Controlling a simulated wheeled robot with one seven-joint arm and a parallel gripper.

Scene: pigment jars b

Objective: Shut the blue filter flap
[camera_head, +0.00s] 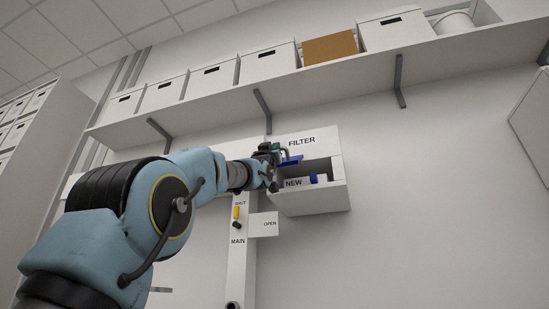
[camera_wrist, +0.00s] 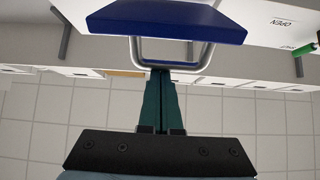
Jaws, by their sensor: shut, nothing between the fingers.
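The blue filter flap (camera_head: 291,161) stands open at the upper left of the white filter box (camera_head: 335,197), sticking out near the label FILTER. In the wrist view the flap (camera_wrist: 165,22) fills the top middle, with a grey loop handle (camera_wrist: 187,67) on it. My gripper (camera_head: 282,152) is at the flap's left end in the head view. In the wrist view its teal fingers (camera_wrist: 160,72) are together and empty, with their tips at the loop's bar. I cannot tell whether they touch it. My gripper hides part of the flap in the head view.
Below left is a MAIN panel (camera_head: 237,262) with a yellow lever (camera_head: 237,212) and an OPEN plate (camera_head: 263,224). A shelf (camera_head: 222,112) with several boxes runs above.

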